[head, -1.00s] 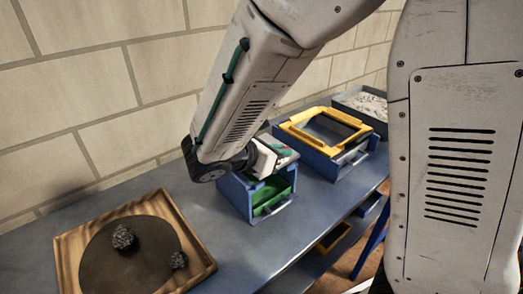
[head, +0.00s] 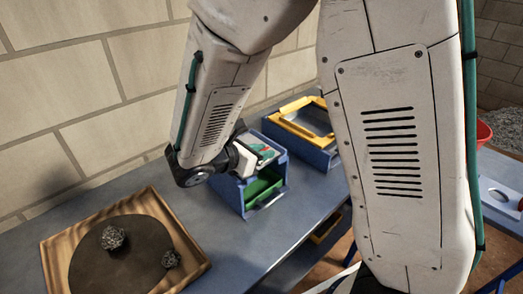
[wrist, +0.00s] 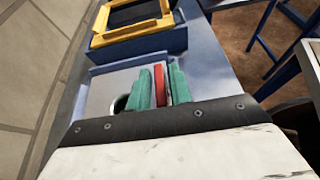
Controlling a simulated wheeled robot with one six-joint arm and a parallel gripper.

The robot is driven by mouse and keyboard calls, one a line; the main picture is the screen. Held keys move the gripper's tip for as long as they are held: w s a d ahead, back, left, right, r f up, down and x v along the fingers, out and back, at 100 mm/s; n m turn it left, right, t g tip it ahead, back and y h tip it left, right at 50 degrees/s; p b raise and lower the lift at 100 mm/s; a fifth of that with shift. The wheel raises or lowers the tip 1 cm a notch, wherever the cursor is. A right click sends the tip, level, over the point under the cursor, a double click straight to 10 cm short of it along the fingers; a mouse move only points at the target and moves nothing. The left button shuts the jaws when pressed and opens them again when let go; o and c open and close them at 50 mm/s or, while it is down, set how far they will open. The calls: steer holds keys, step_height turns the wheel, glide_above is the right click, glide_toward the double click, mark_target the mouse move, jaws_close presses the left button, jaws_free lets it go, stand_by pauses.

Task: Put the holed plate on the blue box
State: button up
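The blue box (head: 229,191) with a green drawer front (head: 264,185) stands on the blue-grey bench. The holed plate (wrist: 98,95) is a pale plate at the box's top; its dark round hole shows beside my fingers in the wrist view. The plate's pale surface also shows in the head view (head: 254,142). My gripper (wrist: 158,88) has green fingers close on both sides of a red upright handle on the plate. In the head view my gripper (head: 262,153) is over the box, partly hidden by my wrist. I cannot tell whether the plate fully rests on the box.
A yellow frame (head: 290,123) lies on another blue box (head: 309,152) behind. A wooden tray (head: 57,262) with a dark disc and two rocks stands at front left. At the right are a white piece with a hole (head: 489,187) and a red bowl (head: 484,133).

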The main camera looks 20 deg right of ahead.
steer(key=shift+o, duration=0.6)
steer(key=shift+r, duration=0.1)
steer(key=shift+a+r, duration=0.15)
steer(key=shift+a, duration=0.05)
steer(key=v, duration=1.2)
steer(key=s+d+r+m+g+y, duration=0.2)
steer(key=s+d+m, duration=0.1)
steer(key=d+m, duration=0.15)
steer(key=s+d+r+m+g+y, duration=0.2)
steer(key=s+d+m+g, duration=0.15)
steer(key=d, duration=0.25)
steer(key=s+d+r+m+t+y, duration=0.1)
steer(key=s+m+y, duration=0.3)
steer(key=s+m, duration=0.2)
steer(key=s+d+r+m+t+y, duration=0.1)
steer(key=s+d+r+m+y, duration=0.1)
steer(key=s+m+y, duration=0.2)
steer(key=shift+s+d+m+t+y, duration=0.35)
steer(key=shift+s+m, duration=0.65)
steer(key=shift+m, duration=0.8)
